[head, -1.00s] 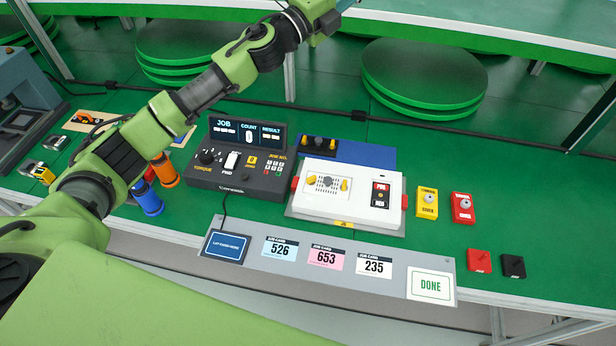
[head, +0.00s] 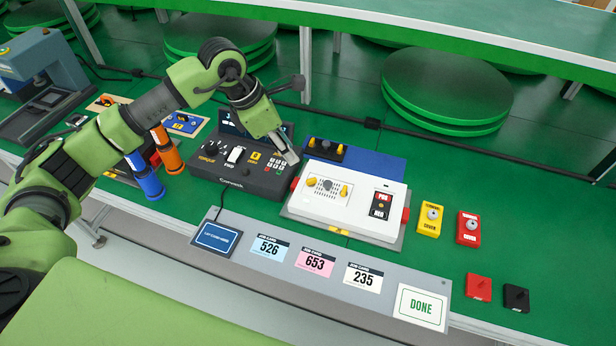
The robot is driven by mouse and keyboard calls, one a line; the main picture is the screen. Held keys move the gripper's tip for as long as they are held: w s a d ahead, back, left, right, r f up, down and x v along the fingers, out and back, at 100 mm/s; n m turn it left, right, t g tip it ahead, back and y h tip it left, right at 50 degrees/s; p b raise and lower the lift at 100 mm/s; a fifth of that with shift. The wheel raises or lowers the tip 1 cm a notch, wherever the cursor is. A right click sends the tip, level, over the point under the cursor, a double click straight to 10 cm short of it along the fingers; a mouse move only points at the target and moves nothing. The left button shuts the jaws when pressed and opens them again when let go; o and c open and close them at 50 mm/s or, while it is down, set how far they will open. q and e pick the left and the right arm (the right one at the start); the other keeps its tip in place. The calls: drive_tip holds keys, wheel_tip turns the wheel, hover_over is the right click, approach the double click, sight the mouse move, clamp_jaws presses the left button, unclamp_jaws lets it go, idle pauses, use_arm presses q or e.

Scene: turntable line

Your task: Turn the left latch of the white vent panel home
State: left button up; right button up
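The white vent panel (head: 327,196) is on top of a white box with red side knobs, right of the dark job console. It has a slotted vent with a grey round part in the middle. The left latch (head: 311,182) is a small yellow piece at the panel's left edge, and the right latch (head: 345,191) is a matching yellow piece. Their exact angles are too small to tell. My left gripper (head: 291,157) points down above the console's right edge, just up and left of the left latch and apart from it. Its finger gap is not clear. My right gripper is not in view.
The job console (head: 240,174) stands left of the white box. A blue plate (head: 375,168) with a black part lies behind it. Yellow (head: 430,220) and red (head: 468,228) boxes stand to the right. A grey strip with job cards (head: 300,244) lies in front.

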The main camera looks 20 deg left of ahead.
sight(310, 180)
use_arm(q)
drive_tip(key=p+x, duration=0.2)
drive_tip(key=x, duration=1.1)
drive_tip(key=shift+d+f, duration=0.1)
drive_tip(key=shift+d, duration=0.1)
clamp_jaws()
